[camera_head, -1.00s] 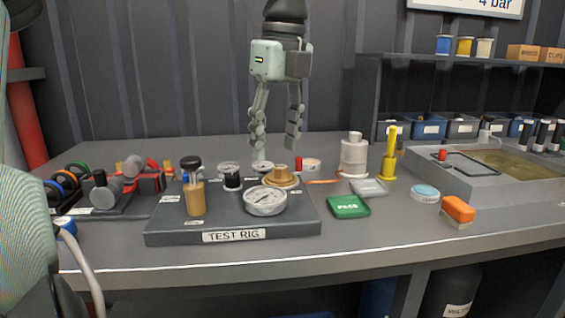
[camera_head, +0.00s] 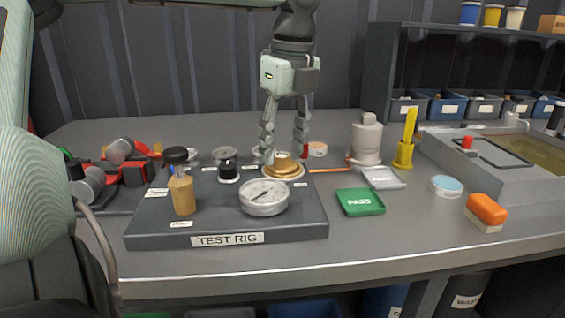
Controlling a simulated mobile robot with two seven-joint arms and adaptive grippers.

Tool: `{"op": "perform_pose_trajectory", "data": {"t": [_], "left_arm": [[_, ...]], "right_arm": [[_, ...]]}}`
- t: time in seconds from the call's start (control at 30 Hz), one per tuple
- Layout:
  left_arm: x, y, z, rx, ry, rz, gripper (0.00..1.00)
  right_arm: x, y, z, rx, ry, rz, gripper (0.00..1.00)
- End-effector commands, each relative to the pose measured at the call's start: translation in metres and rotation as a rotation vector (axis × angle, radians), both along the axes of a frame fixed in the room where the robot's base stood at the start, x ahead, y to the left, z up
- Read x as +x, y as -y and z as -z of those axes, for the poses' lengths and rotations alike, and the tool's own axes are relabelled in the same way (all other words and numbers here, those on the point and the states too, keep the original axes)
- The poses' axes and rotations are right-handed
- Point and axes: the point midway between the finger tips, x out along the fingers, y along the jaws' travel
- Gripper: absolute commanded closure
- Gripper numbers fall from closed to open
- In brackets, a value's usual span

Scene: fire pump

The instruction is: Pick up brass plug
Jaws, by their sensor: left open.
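A stepped brass piece, which looks like the brass plug (camera_head: 283,171), sits at the back right of the dark test rig block (camera_head: 300,222). It stands upright with a narrower top. My left gripper (camera_head: 284,155) points straight down from above, open, with one finger on each side of the plug's top. The left fingertip hides a little of the plug's left edge. I cannot tell whether either finger touches it. Nothing is held. My right gripper is not in view.
The front table strip is clear.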

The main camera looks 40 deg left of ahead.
Motion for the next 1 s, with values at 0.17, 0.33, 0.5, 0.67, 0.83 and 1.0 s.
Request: {"op": "perform_pose_trajectory", "data": {"t": [0.17, 0.33, 0.5, 0.67, 0.83, 1.0], "left_arm": [[0.0, -0.002, 0.011, 0.0, 0.001, -0.001, 0.5], [0.0, -0.002, 0.011, 0.001, 0.002, -0.001, 0.5], [0.0, -0.002, 0.011, 0.001, 0.002, -0.001, 0.7], [0.0, -0.002, 0.011, 0.001, 0.002, -0.001, 0.9], [0.0, -0.002, 0.011, 0.001, 0.002, -0.001, 1.0], [0.0, -0.002, 0.01, 0.001, 0.003, -0.001, 1.0]], "right_arm": [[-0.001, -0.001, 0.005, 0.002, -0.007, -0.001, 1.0], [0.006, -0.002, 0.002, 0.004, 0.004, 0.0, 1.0], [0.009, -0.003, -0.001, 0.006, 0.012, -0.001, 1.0], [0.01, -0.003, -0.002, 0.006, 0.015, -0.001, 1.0], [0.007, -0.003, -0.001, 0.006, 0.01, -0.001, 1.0], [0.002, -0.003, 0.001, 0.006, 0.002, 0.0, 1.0]]}}
